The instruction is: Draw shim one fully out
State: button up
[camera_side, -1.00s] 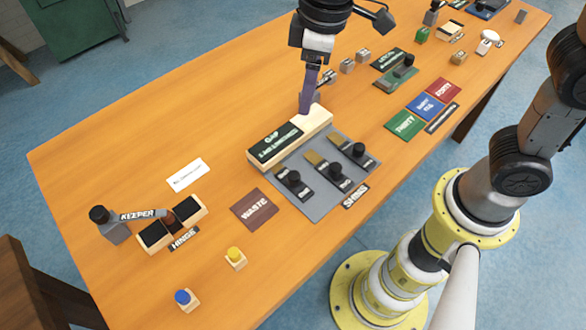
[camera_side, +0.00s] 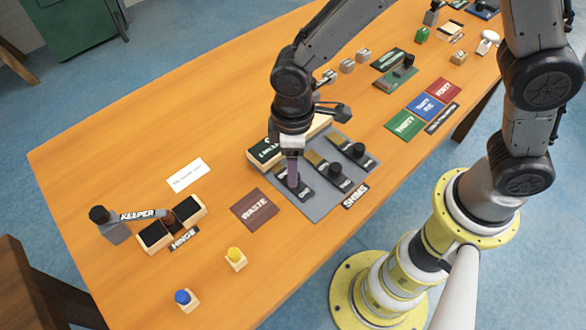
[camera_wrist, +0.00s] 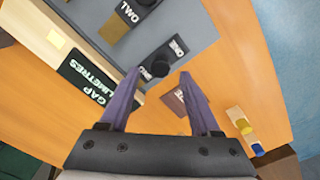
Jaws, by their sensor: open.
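Shim one (camera_side: 304,193) is the leftmost of the dark knobbed shims on the grey board (camera_side: 318,208) in the side view. In the wrist view its round black knob (camera_wrist: 158,67) shows between my fingertips, with a white label beside it. My gripper (camera_side: 292,184) is open with its purple fingers pointing down at this knob, and hides it in the side view. I cannot tell whether the fingers touch the knob. Shim two (camera_side: 334,175) and another shim (camera_side: 361,158) lie to its right. The pale gap block (camera_side: 262,164) stands behind the board, partly hidden by my gripper.
A brown waste mat (camera_side: 255,210) lies just left of the board. The hinge block (camera_side: 160,236) with the keeper (camera_side: 140,215) is further left. Yellow (camera_side: 235,257) and blue (camera_side: 184,300) buttons stand near the front edge. Coloured mats (camera_side: 429,107) lie to the right.

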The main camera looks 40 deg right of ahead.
jog(key=shift+f, duration=1.35)
grip_shut()
dwell(0.4)
